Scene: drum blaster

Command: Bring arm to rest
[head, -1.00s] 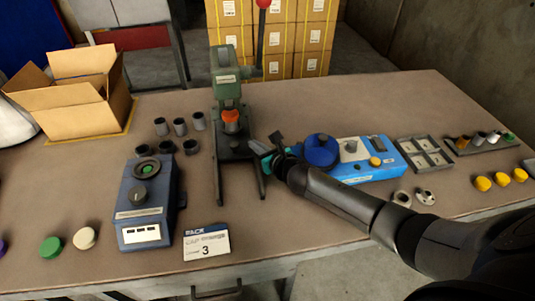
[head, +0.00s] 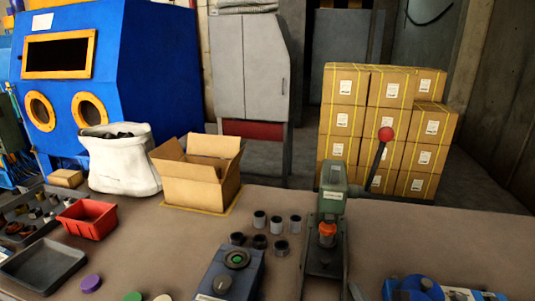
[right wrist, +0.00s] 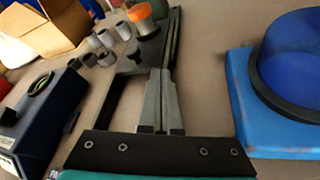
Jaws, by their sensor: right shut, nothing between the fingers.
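My right gripper (right wrist: 162,78) shows in the right wrist view, its two grey fingers shut together with nothing between them. It is over the table in front of the green arbor press (head: 330,215), which has a red-knobbed lever. An orange-topped part sits in the press; this orange cap (right wrist: 139,12) is beyond the fingertips in the wrist view. In the head view only a small piece of what looks like my right gripper shows at the bottom edge, right of the press base. My left gripper is not in view.
The blue-grey device (head: 228,275) is left of the press, the blue fixture (right wrist: 243,125) right of it. Several grey cups (head: 277,224) stand behind. An open carton (head: 200,180), white sack (head: 120,165) and red bin (head: 88,218) are farther left. The table's right back is clear.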

